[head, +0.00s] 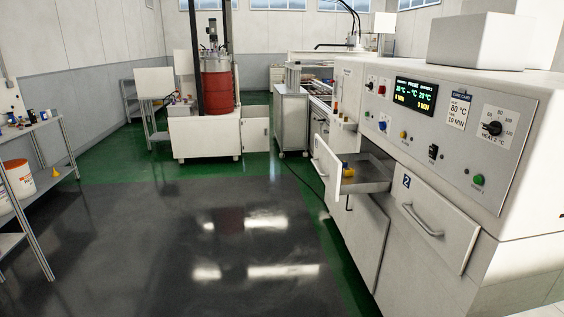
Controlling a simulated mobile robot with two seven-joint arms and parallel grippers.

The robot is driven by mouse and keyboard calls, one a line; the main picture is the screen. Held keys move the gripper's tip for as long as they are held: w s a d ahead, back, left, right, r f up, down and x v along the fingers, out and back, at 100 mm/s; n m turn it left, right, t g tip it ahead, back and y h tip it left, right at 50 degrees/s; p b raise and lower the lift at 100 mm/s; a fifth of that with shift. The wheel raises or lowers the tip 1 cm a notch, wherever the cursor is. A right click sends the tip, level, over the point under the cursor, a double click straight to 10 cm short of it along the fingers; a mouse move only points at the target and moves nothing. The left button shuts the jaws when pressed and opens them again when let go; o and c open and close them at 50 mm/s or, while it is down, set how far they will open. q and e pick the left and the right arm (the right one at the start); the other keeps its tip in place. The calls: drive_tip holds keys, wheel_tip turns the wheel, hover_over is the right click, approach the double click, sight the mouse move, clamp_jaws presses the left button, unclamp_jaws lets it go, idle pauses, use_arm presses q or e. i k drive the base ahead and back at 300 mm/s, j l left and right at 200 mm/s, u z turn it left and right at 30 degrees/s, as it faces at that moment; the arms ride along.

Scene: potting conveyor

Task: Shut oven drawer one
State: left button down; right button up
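The white oven (535,125) stands along the right side in the head view. Left of the drawer front marked 2 (435,220), another drawer (327,166) is pulled out, which I take as drawer one; its own number is not visible. Its front with a bar handle sticks out to the left, and its metal tray shows. A small yellow and dark item (348,170) lies in or at the tray. The drawer marked 2 looks shut. Neither of my grippers is in view.
The control panel (455,137) with display, knob and buttons is above the drawers. A shelf rack (40,190) with tubs stands at the left edge. A red drum machine (217,95) stands at the back. The dark floor (200,240) before the oven is clear.

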sight(370, 175)
drive_tip(key=i+j, duration=0.1)
drive_tip(key=i, duration=1.35)
drive_tip(key=l+z, duration=0.05)
drive_tip(key=l, duration=0.05)
